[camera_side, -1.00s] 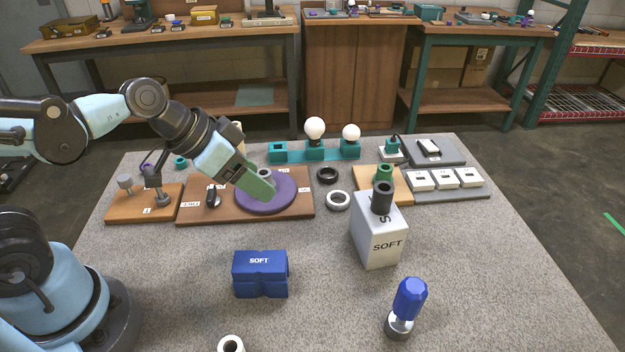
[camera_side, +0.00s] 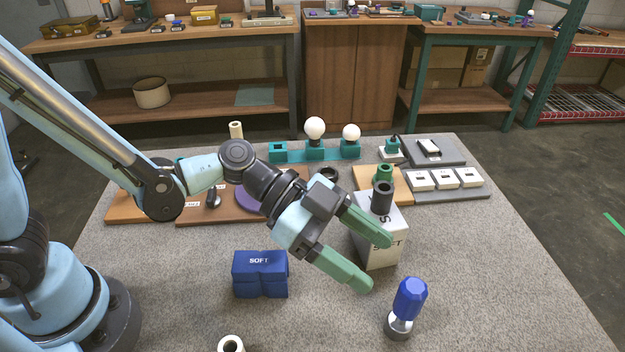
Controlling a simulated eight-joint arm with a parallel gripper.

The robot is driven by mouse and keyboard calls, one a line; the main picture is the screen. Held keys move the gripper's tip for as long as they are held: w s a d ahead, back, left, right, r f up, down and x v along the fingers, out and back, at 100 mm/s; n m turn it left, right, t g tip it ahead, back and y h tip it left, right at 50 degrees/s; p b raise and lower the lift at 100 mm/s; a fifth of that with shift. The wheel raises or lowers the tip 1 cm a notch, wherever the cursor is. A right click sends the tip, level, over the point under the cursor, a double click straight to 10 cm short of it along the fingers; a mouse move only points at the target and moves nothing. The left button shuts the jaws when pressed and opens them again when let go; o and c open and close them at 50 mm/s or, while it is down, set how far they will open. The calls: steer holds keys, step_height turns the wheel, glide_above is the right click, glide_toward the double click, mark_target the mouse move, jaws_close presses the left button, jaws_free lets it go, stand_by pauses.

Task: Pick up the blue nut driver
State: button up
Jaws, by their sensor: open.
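The blue nut driver (camera_side: 409,300) stands upright at the front right of the grey table, its blue faceted handle on top and a grey metal and dark base below. My gripper (camera_side: 382,264) is open, with two green fingers spread apart and nothing between them. It is up and to the left of the nut driver, apart from it, with the fingers pointing to the lower right. The fingers cover part of the white SOFT block.
A blue SOFT block (camera_side: 260,274) lies to the left. A white ring (camera_side: 231,343) is at the front edge. The table right of the nut driver is clear.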

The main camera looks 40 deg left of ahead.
mark_target(405, 282)
steer(key=shift+f+x, duration=0.2)
steer(key=shift+x, duration=3.9)
steer(key=shift+a, duration=0.1)
steer(key=c, duration=1.1)
